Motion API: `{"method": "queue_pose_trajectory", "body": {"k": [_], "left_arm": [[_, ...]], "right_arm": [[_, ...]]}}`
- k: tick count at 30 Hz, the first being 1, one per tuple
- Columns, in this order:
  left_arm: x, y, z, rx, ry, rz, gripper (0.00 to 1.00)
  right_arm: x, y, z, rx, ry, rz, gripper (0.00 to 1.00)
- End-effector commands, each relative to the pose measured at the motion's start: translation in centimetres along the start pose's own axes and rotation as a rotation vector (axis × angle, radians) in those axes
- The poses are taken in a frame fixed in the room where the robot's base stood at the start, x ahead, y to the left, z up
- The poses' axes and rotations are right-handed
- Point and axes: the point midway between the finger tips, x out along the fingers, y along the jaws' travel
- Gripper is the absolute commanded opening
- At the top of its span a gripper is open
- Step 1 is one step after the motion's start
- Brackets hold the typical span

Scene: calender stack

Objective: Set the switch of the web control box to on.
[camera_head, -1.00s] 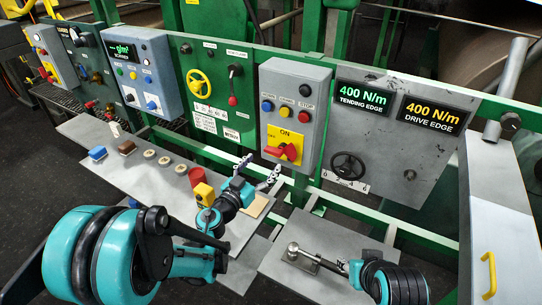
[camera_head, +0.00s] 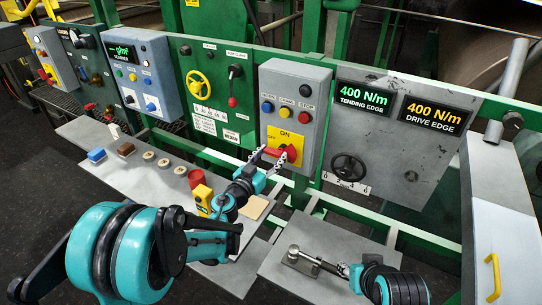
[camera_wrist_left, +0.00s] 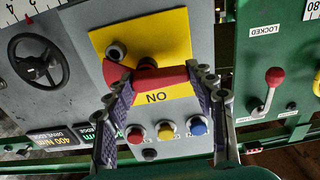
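The web control box (camera_head: 292,115) is a grey box with blue, yellow and red buttons. Its red switch (camera_head: 291,152) sits on a yellow plate (camera_head: 271,139) marked ON and OFF. The red handle lies roughly level and also shows in the left wrist view (camera_wrist_left: 152,77), where the box appears upside down. My left gripper (camera_head: 273,158) is at the switch, its fingers (camera_wrist_left: 162,80) apart at either end of the handle. I cannot tell whether they touch it. My right gripper (camera_head: 340,268) is low at the right; its fingers are too small to read.
A grey table (camera_head: 130,180) holds colored blocks, discs, a red cup (camera_head: 196,178) and a yellow box (camera_head: 202,198). A metal piece with a rod (camera_head: 293,254) lies on the lower right plate. A handwheel (camera_head: 348,167) is right of the box.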

Motion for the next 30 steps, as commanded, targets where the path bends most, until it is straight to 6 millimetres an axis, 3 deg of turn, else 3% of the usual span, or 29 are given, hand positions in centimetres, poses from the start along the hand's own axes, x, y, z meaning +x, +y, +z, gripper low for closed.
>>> {"method": "queue_pose_trajectory", "body": {"k": [14, 30], "left_arm": [[0.0, 0.0, -0.2, 0.131, 0.0, 0.001, 0.26], [0.0, 0.4, -1.1, 0.621, 0.0, 0.001, 0.26]], "right_arm": [[0.1, 0.0, 0.1, 0.0, 0.0, 0.0, 0.4], [0.2, 0.0, 0.1, 0.0, 0.0, 0.0, 0.4]]}}
